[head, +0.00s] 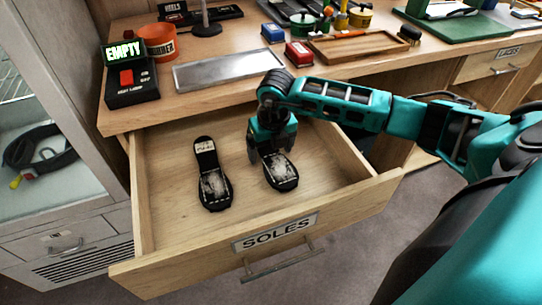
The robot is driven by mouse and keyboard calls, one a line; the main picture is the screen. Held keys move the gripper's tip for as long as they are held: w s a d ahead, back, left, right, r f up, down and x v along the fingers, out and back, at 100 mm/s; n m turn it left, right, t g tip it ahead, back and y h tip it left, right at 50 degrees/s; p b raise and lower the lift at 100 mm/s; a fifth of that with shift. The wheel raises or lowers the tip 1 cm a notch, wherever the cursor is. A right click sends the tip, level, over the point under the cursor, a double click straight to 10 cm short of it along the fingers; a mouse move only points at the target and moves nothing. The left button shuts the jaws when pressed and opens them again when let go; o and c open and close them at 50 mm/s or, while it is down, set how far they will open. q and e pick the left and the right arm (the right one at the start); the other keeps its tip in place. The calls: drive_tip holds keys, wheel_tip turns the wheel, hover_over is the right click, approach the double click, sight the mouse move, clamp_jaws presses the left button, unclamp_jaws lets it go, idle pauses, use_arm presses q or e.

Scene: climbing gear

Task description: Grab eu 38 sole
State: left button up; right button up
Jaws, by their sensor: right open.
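The open drawer labelled SOLES (190,253) holds two dark soles. The left sole (213,186) lies flat with its narrow end toward the back and a small pale label there. The right sole (283,172) lies to its right, its far part hidden under my right gripper. The size marks on both are too small to read. My right gripper (268,158) points down into the drawer, open, with its fingers at the far part of the right sole. I cannot tell whether they touch it. My left gripper is not in view.
The workbench above holds a metal plate (228,69), a black device reading EMPTY (132,82), an orange ring (157,43) and a wooden tray (345,48). The drawer's walls surround the soles. Its left front floor is bare. A cabinet (50,150) stands at left.

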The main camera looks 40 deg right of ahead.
drive_tip(key=c, duration=1.2)
drive_tip(key=shift+c, duration=0.3)
drive_tip(key=shift+r, duration=0.2)
